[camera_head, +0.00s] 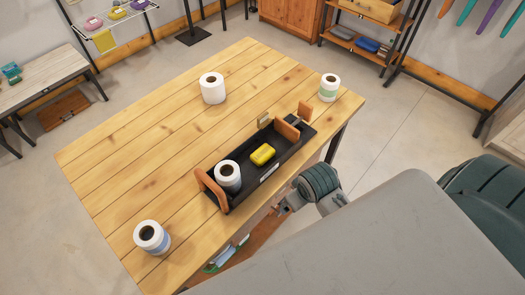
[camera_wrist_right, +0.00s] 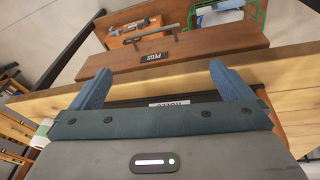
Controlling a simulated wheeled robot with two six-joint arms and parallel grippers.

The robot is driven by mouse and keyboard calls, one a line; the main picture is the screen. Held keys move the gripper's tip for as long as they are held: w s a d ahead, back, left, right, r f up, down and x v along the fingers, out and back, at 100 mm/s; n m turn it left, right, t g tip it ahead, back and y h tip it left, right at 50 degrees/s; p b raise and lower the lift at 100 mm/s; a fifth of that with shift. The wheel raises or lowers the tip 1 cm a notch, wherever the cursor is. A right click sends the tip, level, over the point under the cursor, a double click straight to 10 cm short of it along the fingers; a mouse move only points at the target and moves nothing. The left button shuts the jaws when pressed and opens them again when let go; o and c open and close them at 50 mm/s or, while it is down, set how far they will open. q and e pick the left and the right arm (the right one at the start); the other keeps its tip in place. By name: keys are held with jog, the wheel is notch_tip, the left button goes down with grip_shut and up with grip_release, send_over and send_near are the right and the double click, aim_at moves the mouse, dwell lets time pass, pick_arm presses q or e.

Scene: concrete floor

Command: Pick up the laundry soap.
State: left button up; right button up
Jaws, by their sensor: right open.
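A yellow bar (camera_head: 263,154), which looks like the laundry soap, lies in a black tray (camera_head: 238,196) with orange-brown end pieces and dividers. The tray stands near the front edge of the wooden table (camera_head: 150,150). A white roll stands in the tray, left of the bar. My right gripper (camera_head: 281,208) is just off the table's front edge, beside the tray and apart from the bar. In the right wrist view its two blue fingers (camera_wrist_right: 160,88) are spread with nothing held between them. The bar does not show there. My left gripper is not in view.
White rolls stand on the table at the back (camera_head: 212,88), at the right corner (camera_head: 329,87) and at the front left (camera_head: 152,237). A wooden drawer front labelled PEGS (camera_wrist_right: 155,57) is below the table edge. The table's left middle is clear.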

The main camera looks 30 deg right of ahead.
jog(key=w+g, duration=0.1)
jog(key=w, duration=1)
jog(key=n+g, duration=0.2)
send_near(263, 153)
jog(key=d, duration=0.1)
jog(key=f+b, duration=0.1)
jog(key=s+b, duration=0.1)
jog(key=shift+d+f+y+b, duration=0.1)
jog(key=shift+f+y+b, duration=0.3)
jog(key=shift+w+f, duration=0.1)
jog(key=shift+f, duration=0.9)
jog(key=f+p, duration=0.2)
jog(key=f, duration=0.1)
jog(key=f+p, duration=0.1)
jog(key=f, duration=0.1)
jog(key=shift+w+a+f, duration=0.15)
jog(key=shift+w+a, duration=0.1)
jog(key=shift+w, duration=0.15)
jog(key=shift+f, duration=0.3)
jog(key=c, duration=1.1)
